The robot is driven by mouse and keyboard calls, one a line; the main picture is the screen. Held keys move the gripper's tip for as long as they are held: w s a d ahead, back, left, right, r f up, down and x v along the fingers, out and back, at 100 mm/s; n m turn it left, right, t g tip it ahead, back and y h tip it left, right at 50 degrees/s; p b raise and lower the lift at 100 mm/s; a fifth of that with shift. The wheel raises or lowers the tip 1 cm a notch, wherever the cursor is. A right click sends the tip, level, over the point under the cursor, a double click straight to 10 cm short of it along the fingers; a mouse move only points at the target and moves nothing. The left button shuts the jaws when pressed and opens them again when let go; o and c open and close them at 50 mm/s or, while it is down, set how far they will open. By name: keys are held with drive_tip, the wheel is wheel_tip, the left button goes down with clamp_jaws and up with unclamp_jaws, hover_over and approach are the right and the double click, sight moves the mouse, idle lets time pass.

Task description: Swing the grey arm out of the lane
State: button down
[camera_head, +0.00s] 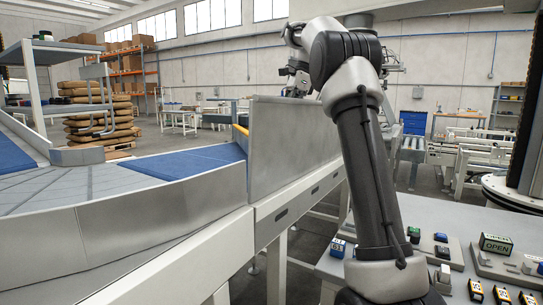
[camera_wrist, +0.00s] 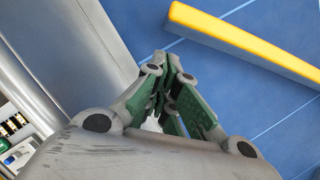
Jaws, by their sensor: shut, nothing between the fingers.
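A straight bar with a yellow top edge and a greyish side (camera_wrist: 250,45) lies across the blue belt in the wrist view. It looks like the grey arm of the lane. In the head view only a small yellow piece of it (camera_head: 240,130) shows beside the tall grey panel; the rest is hidden. My gripper (camera_wrist: 168,85) is shut and empty over the belt, apart from the bar and to its left in the wrist view. In the head view my gripper is mostly hidden behind the panel and my own arm.
The blue belt (camera_head: 185,161) runs beside a tall grey side panel (camera_head: 290,145). The same panel's metal wall seems to show in the wrist view (camera_wrist: 95,40). A control desk with buttons and an OPEN sign (camera_head: 496,243) stands at right. Stacked sacks (camera_head: 98,115) stand behind the belt.

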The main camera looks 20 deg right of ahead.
drive_tip(key=x, duration=1.4)
drive_tip(key=shift+f, duration=0.2)
drive_tip(key=shift+a, duration=0.1)
